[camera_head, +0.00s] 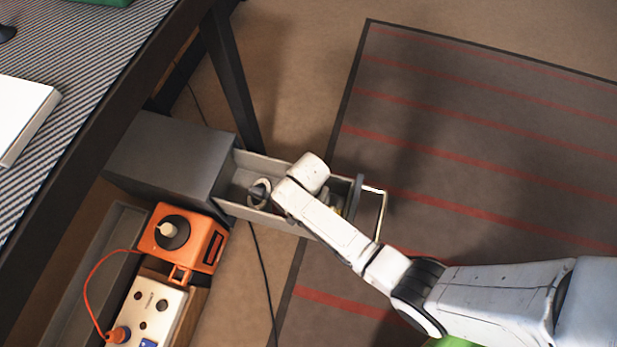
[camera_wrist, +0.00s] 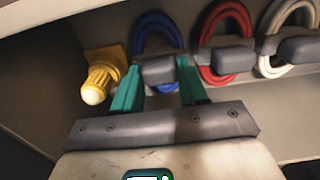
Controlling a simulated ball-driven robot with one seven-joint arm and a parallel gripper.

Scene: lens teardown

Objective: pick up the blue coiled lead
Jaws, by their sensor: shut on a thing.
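The blue coiled lead (camera_wrist: 157,17) lies in the open drawer (camera_head: 256,217). Its loop stands up behind a dark grey middle block. In the wrist view my gripper (camera_wrist: 158,74) has its two green fingers on either side of that block and is shut on it. The lead still appears to be among the other leads in the drawer. In the head view my own arm hides the gripper and the blue lead.
A red coiled lead (camera_wrist: 207,48) sits close right of my fingers, with a white coiled lead (camera_wrist: 268,66) beyond it. A yellow knobbed part (camera_wrist: 100,80) stands close on the left. Drawer walls surround them. An orange box (camera_head: 203,232) stands beside the drawer cabinet (camera_head: 168,155).

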